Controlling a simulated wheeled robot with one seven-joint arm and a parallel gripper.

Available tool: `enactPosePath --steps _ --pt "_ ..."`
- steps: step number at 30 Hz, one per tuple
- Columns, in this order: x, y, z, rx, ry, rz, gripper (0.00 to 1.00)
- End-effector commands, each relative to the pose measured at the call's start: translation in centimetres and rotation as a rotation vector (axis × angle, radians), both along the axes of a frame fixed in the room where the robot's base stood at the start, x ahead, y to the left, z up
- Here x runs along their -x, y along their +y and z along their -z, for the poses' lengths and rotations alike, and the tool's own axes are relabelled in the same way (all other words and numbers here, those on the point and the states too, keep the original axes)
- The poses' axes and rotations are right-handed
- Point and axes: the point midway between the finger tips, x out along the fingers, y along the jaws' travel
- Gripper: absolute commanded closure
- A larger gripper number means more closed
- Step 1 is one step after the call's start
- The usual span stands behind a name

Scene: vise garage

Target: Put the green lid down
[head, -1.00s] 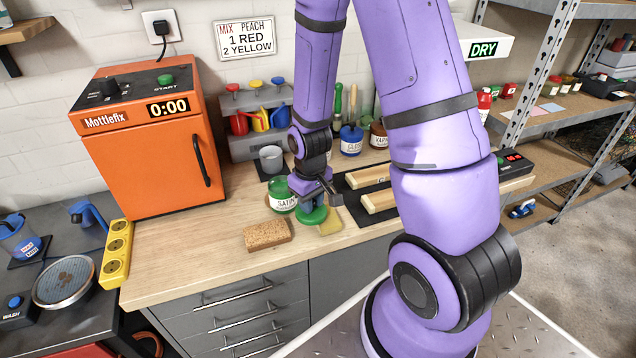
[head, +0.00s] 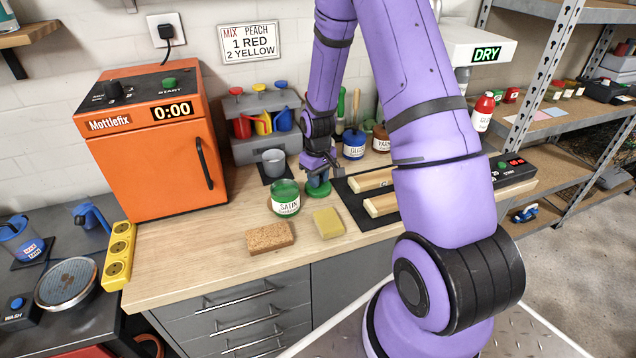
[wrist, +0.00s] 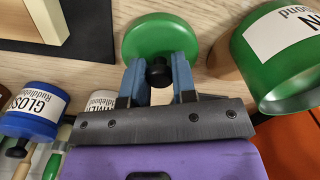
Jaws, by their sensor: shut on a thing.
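The green lid (head: 318,190) is a round disc with a dark knob. My gripper (head: 318,174) is shut on the knob, low over the wooden bench, to the right of the green satin jar (head: 286,198). In the wrist view, the two blue-grey fingers of my gripper (wrist: 158,80) hold the knob below the green lid (wrist: 158,35). The satin jar (wrist: 280,60) is at the right there, apart from the lid, and its top looks uncovered. I cannot tell whether the lid touches the bench.
A yellow sponge (head: 328,223) and a brown sponge (head: 270,238) lie in front. A grey cup (head: 274,163) stands behind the jar. A black mat (head: 358,205) with wooden pieces is close on the right. A blue jar (head: 354,144) stands behind.

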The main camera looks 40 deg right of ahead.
Motion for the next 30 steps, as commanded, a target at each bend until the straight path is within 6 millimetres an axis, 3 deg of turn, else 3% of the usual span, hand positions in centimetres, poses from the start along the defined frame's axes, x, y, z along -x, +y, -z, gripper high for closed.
enactPosePath --steps 4,16,17,19,30 --pt "0.0 0.0 1.8 0.0 0.001 0.0 0.97" --pt "0.0 0.0 2.2 0.0 0.0 0.0 0.97" --pt "0.0 0.0 2.2 0.0 -0.001 0.0 0.68" --pt "0.0 0.0 2.2 0.0 -0.001 0.0 0.52" --pt "0.0 0.0 1.8 0.001 -0.002 0.001 0.49"
